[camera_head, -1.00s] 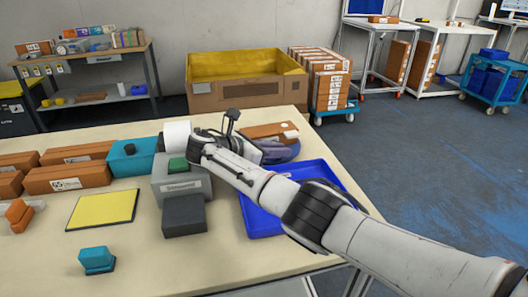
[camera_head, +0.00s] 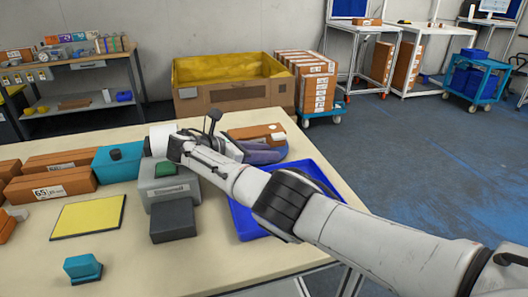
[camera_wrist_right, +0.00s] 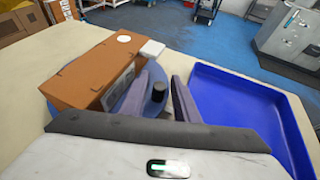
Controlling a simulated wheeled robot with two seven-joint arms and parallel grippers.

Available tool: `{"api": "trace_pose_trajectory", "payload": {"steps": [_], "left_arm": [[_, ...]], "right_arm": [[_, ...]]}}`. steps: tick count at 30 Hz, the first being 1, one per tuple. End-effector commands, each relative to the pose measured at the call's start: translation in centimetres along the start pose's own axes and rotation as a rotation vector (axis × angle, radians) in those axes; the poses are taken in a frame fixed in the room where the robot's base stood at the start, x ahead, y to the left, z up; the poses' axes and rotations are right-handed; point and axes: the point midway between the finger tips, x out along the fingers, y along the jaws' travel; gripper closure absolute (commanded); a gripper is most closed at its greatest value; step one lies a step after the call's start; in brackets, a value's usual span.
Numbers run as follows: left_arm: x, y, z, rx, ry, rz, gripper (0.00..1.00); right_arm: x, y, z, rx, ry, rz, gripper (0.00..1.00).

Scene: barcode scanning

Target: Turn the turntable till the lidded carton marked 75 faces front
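A brown carton (camera_head: 252,133) with a white end piece sits at the far right part of the table; it fills the left of the wrist view (camera_wrist_right: 85,75). A pale label on its side is partly hidden and unreadable. Beside and under it is the blue-purple turntable (camera_head: 277,154), also in the wrist view (camera_wrist_right: 153,108), with an upright black peg (camera_wrist_right: 158,91). My right gripper (camera_wrist_right: 161,88) is open; its grey-purple fingers stand either side of the peg, with gaps visible. In the head view the hand largely hides its fingertips. My left gripper is not in view.
A blue tray (camera_head: 241,222) lies right of the hand. A grey device (camera_head: 154,188), a dark block (camera_head: 173,226), a yellow mat (camera_head: 88,216), a teal box (camera_head: 118,168) and several cartons, one marked 65 (camera_head: 52,187), stand to the left. The front table area is mostly clear.

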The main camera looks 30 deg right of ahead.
Motion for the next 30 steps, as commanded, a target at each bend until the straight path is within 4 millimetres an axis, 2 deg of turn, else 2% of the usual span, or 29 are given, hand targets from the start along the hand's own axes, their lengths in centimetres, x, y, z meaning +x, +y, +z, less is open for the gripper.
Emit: {"api": "trace_pose_trajectory", "payload": {"steps": [11,18,24,30], "left_arm": [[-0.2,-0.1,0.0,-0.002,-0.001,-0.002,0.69],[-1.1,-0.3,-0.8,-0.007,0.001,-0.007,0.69],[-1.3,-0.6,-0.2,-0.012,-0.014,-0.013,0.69],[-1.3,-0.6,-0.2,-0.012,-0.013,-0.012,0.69]], "right_arm": [[-0.2,0.0,0.4,-0.001,-0.002,0.001,0.66],[-1.6,0.1,4.1,0.004,-0.002,0.003,0.66],[-3.0,0.0,7.4,0.002,-0.002,0.002,0.66],[-3.7,0.0,9.1,0.001,-0.002,0.0,0.66]]}}
